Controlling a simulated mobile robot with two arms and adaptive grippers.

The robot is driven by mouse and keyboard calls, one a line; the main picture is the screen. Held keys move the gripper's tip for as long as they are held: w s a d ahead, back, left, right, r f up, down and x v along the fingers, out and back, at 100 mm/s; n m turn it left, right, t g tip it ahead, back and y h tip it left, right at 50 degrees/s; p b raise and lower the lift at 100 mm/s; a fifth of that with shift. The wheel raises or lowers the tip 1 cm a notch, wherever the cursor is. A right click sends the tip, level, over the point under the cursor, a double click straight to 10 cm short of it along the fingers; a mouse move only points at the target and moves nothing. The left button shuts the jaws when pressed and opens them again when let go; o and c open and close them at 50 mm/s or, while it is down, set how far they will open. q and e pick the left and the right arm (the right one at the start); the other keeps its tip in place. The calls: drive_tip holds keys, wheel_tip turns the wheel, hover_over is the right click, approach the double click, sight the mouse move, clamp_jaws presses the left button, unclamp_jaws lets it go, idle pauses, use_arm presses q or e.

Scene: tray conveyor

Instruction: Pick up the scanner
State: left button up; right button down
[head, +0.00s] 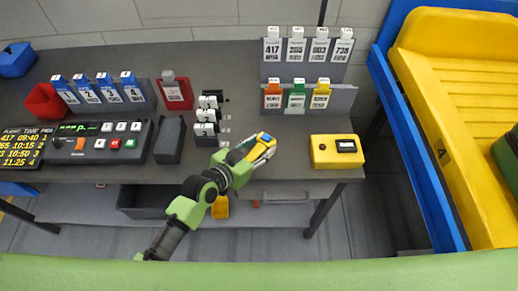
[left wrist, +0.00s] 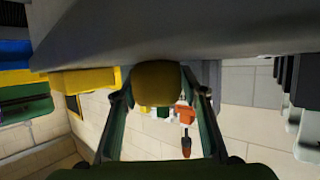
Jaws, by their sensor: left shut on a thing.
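The scanner (head: 266,139), yellow with a blue part, is between the fingers of my left gripper (head: 260,150) at the front of the grey desk. My left gripper is shut on it. In the left wrist view the scanner (left wrist: 158,83) shows as a rounded, dull yellow end between the two fingers (left wrist: 160,100), close to the grey desk surface. Whether it touches the desk I cannot tell. My right gripper is not in view.
A yellow box (head: 325,158) with a dark display stands right of the gripper. Racks of numbered tags (head: 307,93) stand at the back. A dark holder (head: 170,140) and a button panel (head: 98,141) are on the left. A blue-sided yellow conveyor (head: 455,100) is at far right.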

sight(260, 148)
use_arm(q)
drive_tip(key=shift+r, duration=0.1)
drive_tip(key=shift+r, duration=0.45)
drive_tip(key=r, duration=0.2)
drive_tip(key=shift+s+r, duration=0.2)
drive_tip(key=shift+r, duration=0.15)
drive_tip(key=s+r, duration=0.9)
drive_tip(key=s, duration=0.5)
drive_tip(key=w+a+f+h, duration=0.1)
drive_tip(key=w+a, duration=0.3)
drive_tip(key=a, duration=0.7)
drive_tip(key=s+a+r+m+g+h, duration=0.2)
drive_tip(key=a+r+m+g, duration=0.1)
drive_tip(key=a+r, duration=0.5)
drive_tip(key=shift+s+a+r+b, duration=0.25)
drive_tip(key=shift+a+r+b, duration=0.1)
drive_tip(key=shift+r+b, duration=0.1)
drive_tip(key=shift+f, duration=0.1)
